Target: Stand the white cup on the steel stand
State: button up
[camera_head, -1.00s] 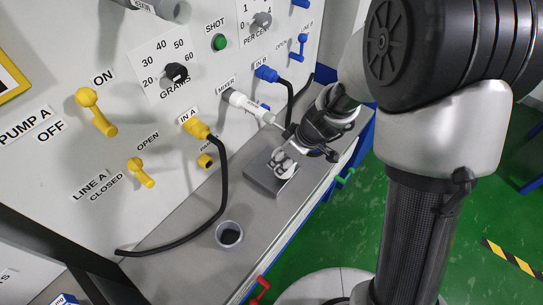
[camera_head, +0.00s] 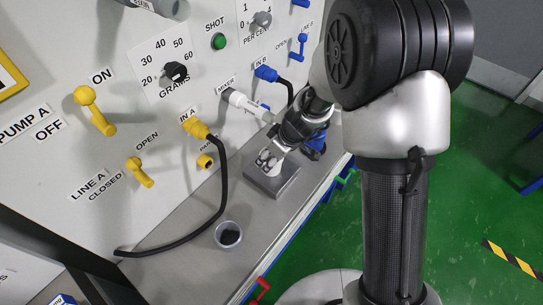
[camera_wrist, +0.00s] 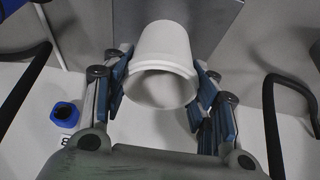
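The white cup (camera_wrist: 165,50) shows in the wrist view with its wide open rim toward the camera and its narrower base away. My gripper (camera_wrist: 162,85) has its blue-padded fingers against both sides of the cup near the rim. In the head view my gripper (camera_head: 268,157) is over the steel stand (camera_head: 274,184), a flat grey block on the bench; the cup is mostly hidden there by the fingers. The stand also shows behind the cup in the wrist view (camera_wrist: 215,25). I cannot tell whether the cup's base touches the stand.
The white mixer nozzle (camera_head: 245,105) sticks out from the panel close above my gripper. A black cable runs from the yellow IN A plug (camera_head: 197,128) down to the bench. A grey cup-like container (camera_head: 228,235) stands in front on the bench (camera_head: 185,260), with bare surface around it.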

jog(key=o, duration=0.4)
jog(key=shift+r+p, duration=0.25)
jog(key=shift+p, duration=0.05)
jog(key=s+d+r+m+p, duration=0.1)
jog(key=s+d+r+p, duration=0.15)
jog(key=r, duration=0.65)
jog(key=s+d+r+m+p, duration=0.15)
jog(key=s+r, duration=0.25)
jog(key=r, duration=0.6)
jog(key=s+d+r+m+h, duration=0.1)
jog(key=s+d+r+m, duration=0.1)
jog(key=s, duration=0.4)
jog(key=s+d+r+m+t+h, duration=0.1)
jog(key=s+d+r+m, duration=0.2)
jog(key=s, duration=0.4)
jog(key=s+d+r+m+h, duration=0.1)
jog(key=s+d+r+m, duration=0.2)
jog(key=s+d+r, duration=0.1)
jog(key=shift+s+d+r+t, duration=0.2)
jog(key=shift+s+d, duration=0.15)
jog(key=shift+s, duration=0.25)
jog(key=shift+s+d+r+t, duration=0.1)
jog(key=shift+s+d+t, duration=0.1)
jog(key=shift+s+d, duration=0.25)
jog(key=shift+a, duration=0.1)
